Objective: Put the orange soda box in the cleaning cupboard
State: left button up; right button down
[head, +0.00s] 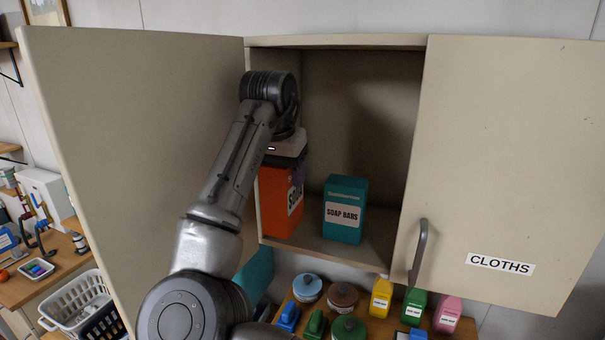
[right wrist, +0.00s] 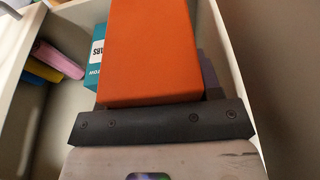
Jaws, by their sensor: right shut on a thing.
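The orange soda box (head: 279,203) is inside the open cupboard (head: 335,41), at its left side, upright. My right gripper (head: 288,152) is shut on the box's upper part. The box's base is close to the cupboard floor; I cannot tell whether it touches. In the right wrist view, the orange box (right wrist: 150,50) lies against the dark jaw of my right gripper (right wrist: 160,118). My right arm hides part of the cupboard's left side. My left gripper is not in view.
A teal soap bars box (head: 345,210) stands right of the orange box. Bottles and lidded pots (head: 343,294) stand below. The cupboard's right floor is clear.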

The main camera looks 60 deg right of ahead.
jog(key=w+d+p, duration=0.2)
jog(key=d+p, duration=0.1)
jog(key=d, duration=0.7)
notch_tip(320, 180, down, 7)
jog(key=p, duration=0.3)
jog(key=shift+d, duration=0.1)
jog(key=c, duration=0.8)
grip_release()
jog(key=shift+f, duration=0.2)
jog(key=o, duration=0.5)
